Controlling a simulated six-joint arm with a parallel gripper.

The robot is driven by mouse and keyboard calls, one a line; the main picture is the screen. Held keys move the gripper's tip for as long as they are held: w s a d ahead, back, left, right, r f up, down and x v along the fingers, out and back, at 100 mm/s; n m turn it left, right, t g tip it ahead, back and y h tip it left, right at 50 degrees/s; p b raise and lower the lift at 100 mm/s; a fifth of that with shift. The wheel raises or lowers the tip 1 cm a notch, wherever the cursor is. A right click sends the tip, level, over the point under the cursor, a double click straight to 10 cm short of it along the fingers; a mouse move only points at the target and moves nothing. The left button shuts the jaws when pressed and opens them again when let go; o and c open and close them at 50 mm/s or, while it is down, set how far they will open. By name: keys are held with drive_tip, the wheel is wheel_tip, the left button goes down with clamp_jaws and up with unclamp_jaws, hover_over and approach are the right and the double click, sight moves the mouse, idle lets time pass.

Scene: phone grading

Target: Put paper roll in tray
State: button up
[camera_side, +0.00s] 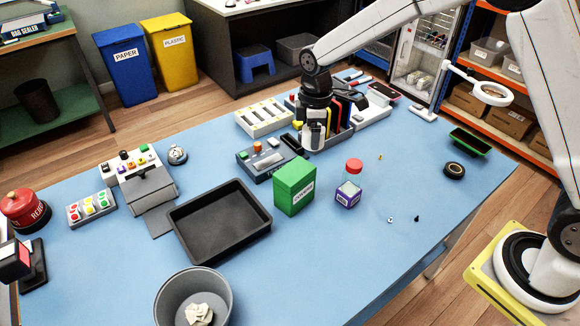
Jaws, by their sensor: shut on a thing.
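The black rectangular tray (182,226) lies on the blue table left of centre, and its inside looks empty. My gripper (315,116) is at the back middle of the table, to the right of and behind the tray. It is shut on a small whitish upright thing, which looks like the paper roll (313,136). The fingers and the arm partly hide it. I cannot tell whether its lower end touches the table.
A control box (268,158) and a rack of coloured items (345,110) are close to my gripper. A grey bin (180,290) stands before the tray.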

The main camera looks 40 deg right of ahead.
drive_tip(key=s+a, duration=1.1)
drive_tip(key=a, duration=0.2)
wheel_tip(320, 180, down, 5)
drive_tip(key=shift+f, duration=0.1)
hover_over(249, 224)
drive_tip(key=s, duration=0.1)
wheel_tip(249, 224, down, 8)
drive_tip(key=shift+d+f, duration=0.15)
drive_tip(key=shift+w+f, duration=0.45)
drive_tip(key=shift+a+f, duration=0.15)
drive_tip(key=shift+a, duration=0.05)
